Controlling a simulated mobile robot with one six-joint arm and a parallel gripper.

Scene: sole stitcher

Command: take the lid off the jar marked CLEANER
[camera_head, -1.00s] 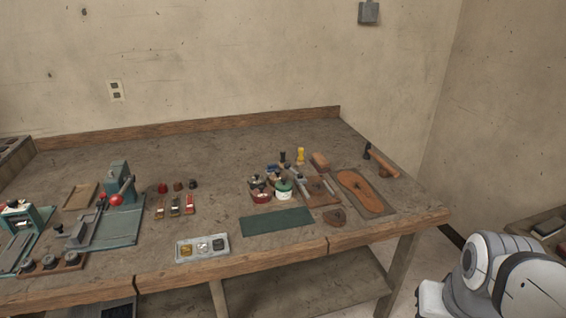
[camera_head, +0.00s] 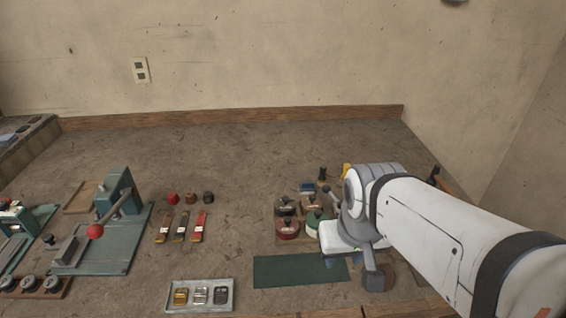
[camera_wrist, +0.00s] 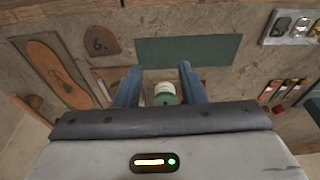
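Several small jars stand grouped on the bench in the head view. They include a red one (camera_head: 288,229), dark ones and a green-lidded jar (camera_head: 314,219) beside my arm. No label is readable, so I cannot tell which is marked CLEANER. In the wrist view my gripper (camera_wrist: 160,69) has its two blue fingers wide apart. A white and green jar (camera_wrist: 164,92) shows in the gap between them, its lower part hidden by the gripper body. I cannot tell whether the fingers touch it. In the head view my wrist hides the area right of the jars.
A dark green mat (camera_head: 300,270) lies in front of the jars. A metal tray (camera_head: 200,296) with small parts is at the front edge. The bench between strips and jars is clear.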

